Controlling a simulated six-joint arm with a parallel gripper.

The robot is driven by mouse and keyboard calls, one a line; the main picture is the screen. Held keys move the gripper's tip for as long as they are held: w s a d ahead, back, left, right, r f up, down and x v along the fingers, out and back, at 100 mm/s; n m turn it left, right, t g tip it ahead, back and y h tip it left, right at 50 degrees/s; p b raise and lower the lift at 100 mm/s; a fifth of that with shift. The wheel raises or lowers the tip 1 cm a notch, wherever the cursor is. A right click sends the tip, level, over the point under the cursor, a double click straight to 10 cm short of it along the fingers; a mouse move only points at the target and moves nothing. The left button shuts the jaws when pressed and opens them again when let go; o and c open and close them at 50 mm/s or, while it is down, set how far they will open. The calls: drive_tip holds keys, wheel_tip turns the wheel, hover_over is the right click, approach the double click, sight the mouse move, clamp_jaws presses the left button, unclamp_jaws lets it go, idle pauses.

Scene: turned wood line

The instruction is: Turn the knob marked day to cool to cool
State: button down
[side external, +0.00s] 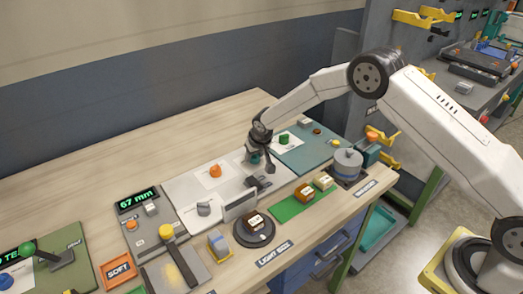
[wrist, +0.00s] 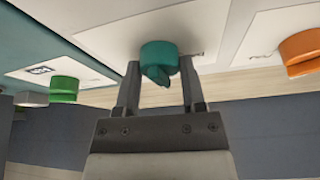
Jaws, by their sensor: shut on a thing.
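A teal knob (wrist: 159,60) with a raised pointer ridge sits on a white plate (wrist: 105,38) in the wrist view. My gripper (wrist: 160,72) has a finger on either side of it and is shut on it. In the side view my gripper (side external: 257,147) reaches down onto the same teal knob (side external: 255,158) on the pale panel. Marks beside the knob are partly hidden and too small to read, so I cannot tell its label or exact setting.
An orange knob (wrist: 301,52) is on one side and a green knob (wrist: 64,89) on the other. In the side view, a grey upright block (side external: 239,206), a dark round stand (side external: 254,234) and a green mat (side external: 292,208) lie nearer the front edge. The table behind is clear.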

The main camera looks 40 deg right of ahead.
sight(248, 167)
drive_tip(key=m+h, duration=0.1)
drive_tip(key=m, duration=0.2)
drive_tip(key=m+g+h, duration=0.1)
drive_tip(key=m, duration=0.2)
drive_tip(key=shift+a+m, duration=0.1)
drive_tip(key=shift+m, duration=0.3)
drive_tip(key=m+g, duration=0.1)
drive_tip(key=m, duration=0.2)
drive_tip(key=m+g+h, duration=0.1)
drive_tip(key=m, duration=0.2)
drive_tip(key=shift+g, duration=0.3)
drive_tip(key=shift+a+m, duration=0.1)
drive_tip(key=shift+m, duration=0.2)
drive_tip(key=shift+c, duration=0.9)
unclamp_jaws()
drive_tip(key=shift+w, duration=0.1)
drive_tip(key=v, duration=0.7)
drive_tip(key=shift+a+r, duration=0.25)
drive_tip(key=shift+r, duration=0.05)
